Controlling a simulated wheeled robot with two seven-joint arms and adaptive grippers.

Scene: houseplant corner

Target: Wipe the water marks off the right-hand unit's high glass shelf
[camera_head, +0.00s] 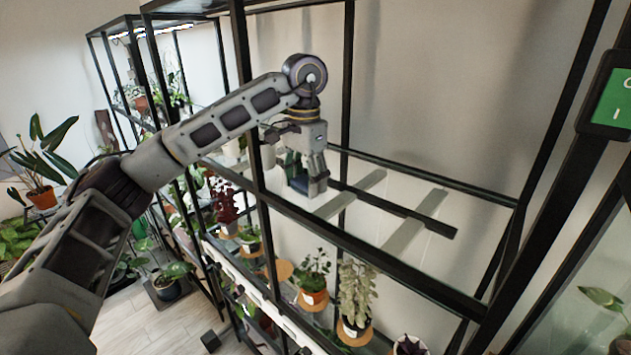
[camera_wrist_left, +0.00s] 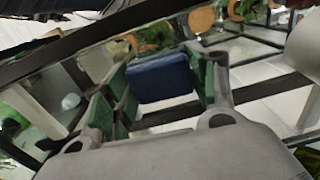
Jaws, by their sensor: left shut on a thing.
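My left gripper (camera_head: 307,190) reaches over the front rail of the right-hand unit and points down at its high glass shelf (camera_head: 345,207). It is shut on a dark blue block, perhaps a sponge (camera_wrist_left: 160,78), which sits between the green finger pads in the left wrist view. In the head view the block (camera_head: 298,184) shows behind the fingers, close to the glass; I cannot tell whether it touches. Pale bands lie across the glass; I cannot tell whether they are water marks or reflections. My right gripper is not in view.
The unit's black front rail (camera_head: 400,268) and front post (camera_head: 243,90) stand close to my left arm. A dark bar (camera_head: 395,208) runs along the shelf. Potted plants (camera_head: 313,283) stand below. A box with a green screen (camera_head: 612,100) is at right. The glass looks free of objects.

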